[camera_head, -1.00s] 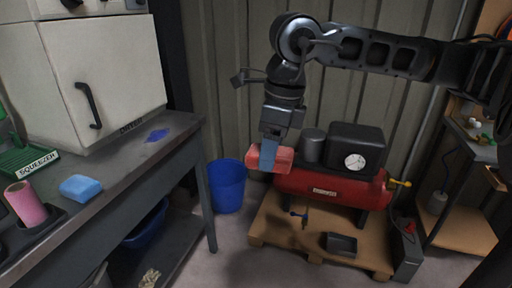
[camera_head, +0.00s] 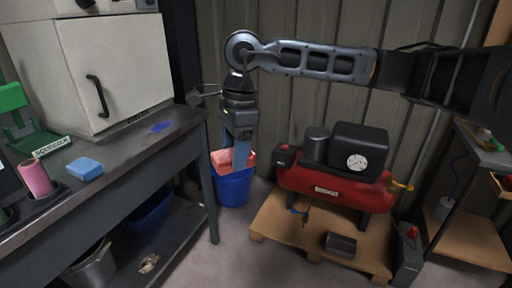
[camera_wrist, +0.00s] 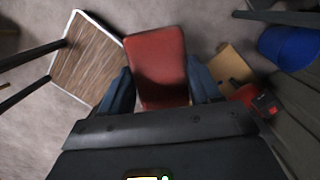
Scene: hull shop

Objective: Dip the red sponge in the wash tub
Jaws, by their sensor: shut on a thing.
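My gripper (camera_head: 241,152) points down and is shut on the red sponge (camera_head: 222,159). In the wrist view the sponge (camera_wrist: 157,62) sits between the two blue fingers of my gripper (camera_wrist: 161,88). In the head view the sponge overlaps a blue bucket (camera_head: 233,190) on the floor by the wall. The wrist view shows the bucket (camera_wrist: 290,44) well off to the right, so the sponge is not over it. Another blue tub (camera_head: 149,216) stands on the bench's lower shelf, partly hidden. No label shows which one is the wash tub.
A red compressor (camera_head: 330,188) stands on a wooden pallet (camera_head: 277,222) right of the bucket. The grey bench (camera_head: 120,157) at left carries a blue sponge (camera_head: 84,168), a pink roll (camera_head: 35,178), a green squeezer (camera_head: 30,140) and a white dryer (camera_head: 107,75).

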